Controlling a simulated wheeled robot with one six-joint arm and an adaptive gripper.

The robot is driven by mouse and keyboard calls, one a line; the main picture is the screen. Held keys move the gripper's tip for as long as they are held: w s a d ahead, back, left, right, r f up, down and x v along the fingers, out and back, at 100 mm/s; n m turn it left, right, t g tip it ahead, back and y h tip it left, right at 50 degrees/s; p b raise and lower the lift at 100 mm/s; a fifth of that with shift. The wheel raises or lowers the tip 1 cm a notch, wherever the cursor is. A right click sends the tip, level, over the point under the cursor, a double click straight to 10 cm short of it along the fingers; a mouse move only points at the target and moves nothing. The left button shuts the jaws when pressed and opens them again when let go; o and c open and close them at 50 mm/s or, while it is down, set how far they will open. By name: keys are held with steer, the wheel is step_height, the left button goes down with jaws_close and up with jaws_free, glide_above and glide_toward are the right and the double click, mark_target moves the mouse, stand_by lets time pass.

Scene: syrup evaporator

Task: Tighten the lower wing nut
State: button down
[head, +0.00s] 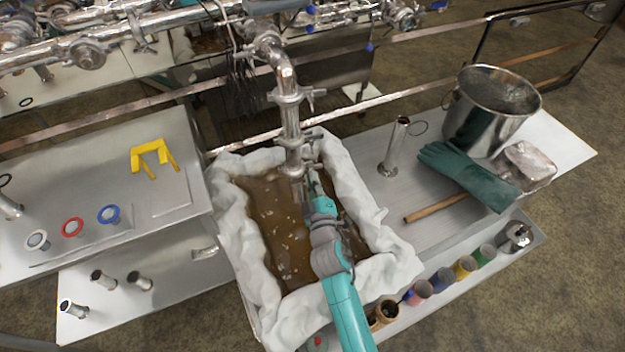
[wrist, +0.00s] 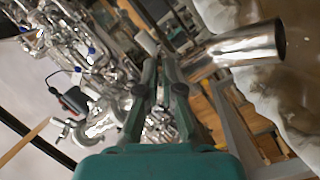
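A steel pipe (head: 289,118) hangs down over the white-lined basin of brown liquid in the head view. Its upper clamp (head: 288,95) has a wing nut sticking out to the right. A lower clamp (head: 298,142) sits further down, with small hardware on its right side; the lower wing nut cannot be made out clearly. My gripper (head: 313,180) is beside the pipe's lower end, to its right. In the wrist view my gripper (wrist: 158,68) has its two fingertips close together, with a narrow gap. The pipe's open end (wrist: 245,47) lies right of them. Contact with a nut cannot be told.
The basin's crumpled white lining (head: 372,220) surrounds the liquid below my arm. The right table holds a steel bucket (head: 478,125), green gloves (head: 465,172) and an upright tube (head: 394,148). The left table holds a yellow bracket (head: 152,152) and coloured rings.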

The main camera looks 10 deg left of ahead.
steer(key=shift+m, duration=0.3)
steer(key=shift+d+r+m, duration=0.1)
steer(key=shift+m, duration=4.3)
steer(key=c, duration=1.2)
jaws_free()
